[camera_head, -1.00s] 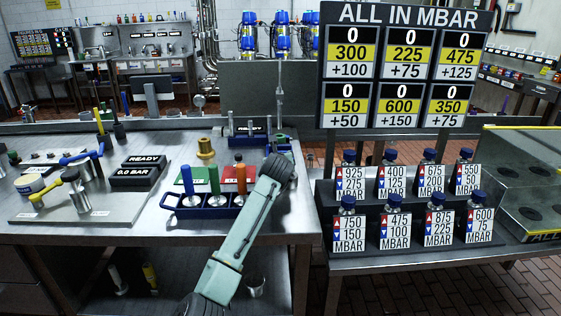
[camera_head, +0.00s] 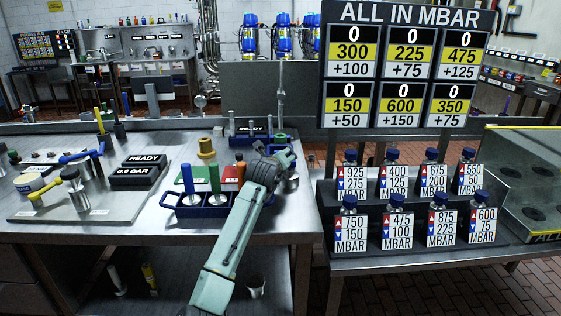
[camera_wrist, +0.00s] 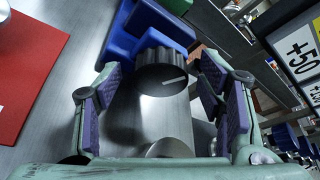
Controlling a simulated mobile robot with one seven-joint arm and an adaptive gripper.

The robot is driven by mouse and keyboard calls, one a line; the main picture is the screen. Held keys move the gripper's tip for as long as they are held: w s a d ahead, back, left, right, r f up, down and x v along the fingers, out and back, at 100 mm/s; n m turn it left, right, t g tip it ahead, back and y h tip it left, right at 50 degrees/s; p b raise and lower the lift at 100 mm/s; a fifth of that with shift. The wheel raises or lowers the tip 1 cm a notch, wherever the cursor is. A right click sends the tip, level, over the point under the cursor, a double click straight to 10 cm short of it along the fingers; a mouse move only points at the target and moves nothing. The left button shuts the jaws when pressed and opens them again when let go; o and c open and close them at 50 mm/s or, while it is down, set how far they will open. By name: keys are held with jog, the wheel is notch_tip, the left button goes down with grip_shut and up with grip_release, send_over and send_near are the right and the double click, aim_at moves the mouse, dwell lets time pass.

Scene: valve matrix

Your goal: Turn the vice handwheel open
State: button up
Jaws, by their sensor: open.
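In the wrist view, a dark ribbed handwheel (camera_wrist: 162,70) with a pale line on its face lies in front of a blue body (camera_wrist: 118,40), which looks like the vice. My gripper (camera_wrist: 163,75) is open, with one purple-padded finger to each side of the handwheel. I see gaps between the pads and the wheel, so it is not gripped. In the head view, my wrist hides most of the gripper. A blue part (camera_head: 283,158) shows just behind it at the bench's right end, and the handwheel cannot be made out there.
A blue rack (camera_head: 180,207) with upright coloured handles stands left of my arm. Red (camera_wrist: 28,75) and green pads lie near it. A pressure board (camera_head: 405,65) and several labelled bottles stand to the right. A valve panel (camera_head: 75,207) lies at the left.

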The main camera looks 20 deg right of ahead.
notch_tip(320, 180, up, 10)
dwell(0.6)
